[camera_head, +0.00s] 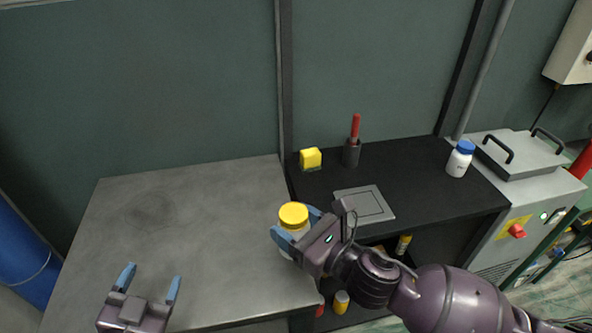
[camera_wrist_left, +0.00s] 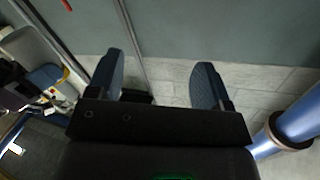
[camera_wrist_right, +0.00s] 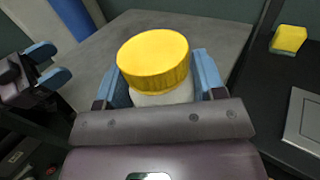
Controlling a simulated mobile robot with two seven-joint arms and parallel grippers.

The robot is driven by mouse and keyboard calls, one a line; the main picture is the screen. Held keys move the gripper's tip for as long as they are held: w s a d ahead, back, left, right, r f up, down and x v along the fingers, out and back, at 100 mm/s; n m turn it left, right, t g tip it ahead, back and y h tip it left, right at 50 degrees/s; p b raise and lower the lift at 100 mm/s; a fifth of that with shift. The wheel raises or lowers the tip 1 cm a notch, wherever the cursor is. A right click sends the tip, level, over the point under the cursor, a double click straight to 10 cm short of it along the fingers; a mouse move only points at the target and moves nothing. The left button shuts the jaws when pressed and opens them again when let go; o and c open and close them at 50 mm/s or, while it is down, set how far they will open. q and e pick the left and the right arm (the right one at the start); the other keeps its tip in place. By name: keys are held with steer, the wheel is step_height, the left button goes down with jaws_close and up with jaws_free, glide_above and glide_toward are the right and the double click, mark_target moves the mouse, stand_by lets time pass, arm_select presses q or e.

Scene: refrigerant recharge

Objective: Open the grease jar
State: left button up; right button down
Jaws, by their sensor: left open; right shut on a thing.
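The grease jar (camera_head: 294,217) has a white body and a yellow lid. It is upright near the right edge of the grey table in the head view. Its yellow lid (camera_wrist_right: 153,60) is on the jar in the right wrist view. My right gripper (camera_head: 297,229) is shut on the white body, with the lid clear above the blue fingers. My left gripper (camera_head: 149,283) is open and empty, at the front left over the grey table. The left wrist view shows its two spread fingers (camera_wrist_left: 159,83) with nothing between them.
The grey table (camera_head: 200,200) is otherwise bare. On the black bench (camera_head: 420,170) are a yellow block (camera_head: 310,159), a red-handled tool in a dark cup (camera_head: 352,150), a flat grey plate (camera_head: 364,204) and a blue-capped white bottle (camera_head: 460,158). A grey machine (camera_head: 522,154) stands at the right.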

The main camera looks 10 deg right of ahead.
arm_select(q)
steer(key=w+d+r+m+h, duration=0.2)
steer(key=d+r+m+h, duration=0.5)
steer(key=r+m, duration=0.1)
steer(key=w+d+r+m+h, duration=0.3)
steer(key=d+r+m+h, duration=0.4)
steer(key=r+m, duration=0.1)
steer(key=s+d+r+m+g+h, duration=0.1)
steer(key=s+d+r+m+g, duration=0.15)
steer(key=d+m+g, duration=0.5)
steer(key=s+d+r+m+g+h, duration=0.1)
steer(key=s+d+r+m+g, duration=0.15)
steer(key=m+g, duration=0.9)
steer(key=s+d+r+m+g+h, duration=0.15)
steer(key=s+d+m+g, duration=0.45)
steer(key=m, duration=0.6)
steer(key=m+t+y, duration=0.7)
steer(key=m+y, duration=0.6)
steer(key=y, duration=0.7)
glide_above(296, 212)
steer(key=f, duration=0.6)
steer(key=shift+s+d, duration=0.35)
steer(key=shift+d, duration=0.05)
steer(key=shift+w+a+f+t+y, duration=0.25)
steer(key=shift+w+a+t+y, duration=0.1)
steer(key=shift+a+y, duration=0.1)
steer(key=shift+f, duration=3.9)
